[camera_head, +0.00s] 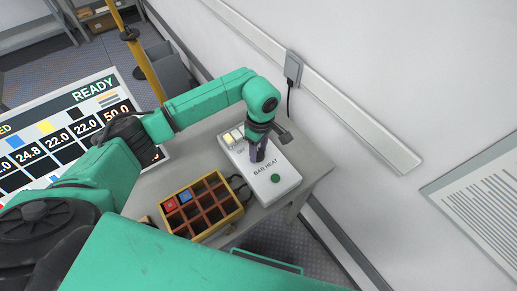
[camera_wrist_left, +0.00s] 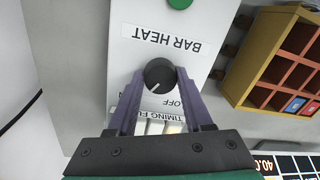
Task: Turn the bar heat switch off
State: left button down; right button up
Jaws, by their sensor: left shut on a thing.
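The white bar heat box (camera_head: 288,180) stands near the table's right end, with a green button (camera_head: 275,178) at its near end. Its black switch knob (camera_wrist_left: 159,73) shows in the left wrist view, with a white pointer line slanting to the lower left. The upside-down OFF label (camera_wrist_left: 172,102) is at the knob's lower right in that view. My left gripper (camera_head: 257,156) reaches down over the box and is shut on the knob, one purple finger on each side. In the head view the gripper hides the knob. My right gripper is not in view.
A yellow-edged tray (camera_head: 239,211) with brown compartments and a few coloured fuses stands left of the box. A display panel (camera_head: 70,105) reading READY is farther left. The wall with a socket (camera_head: 293,67) rises behind the box.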

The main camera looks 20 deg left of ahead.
pick_arm(q)
jog(key=shift+f+n+b, duration=0.1)
jog(key=shift+n+b, duration=0.9)
jog(key=n+b, duration=0.2)
jog(key=n, duration=0.1)
jog(key=shift+b, duration=0.35)
jog(key=n+b, duration=0.2)
jog(key=n, duration=0.1)
jog(key=shift+n, duration=0.4)
jog(key=shift+r+n+h+b, duration=0.15)
jog(key=shift+n+b, duration=0.3)
jog(key=shift+n, duration=0.35)
jog(key=shift+r+n+h+b, duration=0.15)
jog(key=shift+n+b, duration=0.3)
jog(key=shift+n, duration=0.35)
jog(key=shift+w, duration=0.1)
jog(key=shift+c, duration=1.5)
grip_release()
jog(key=shift+f, duration=0.1)
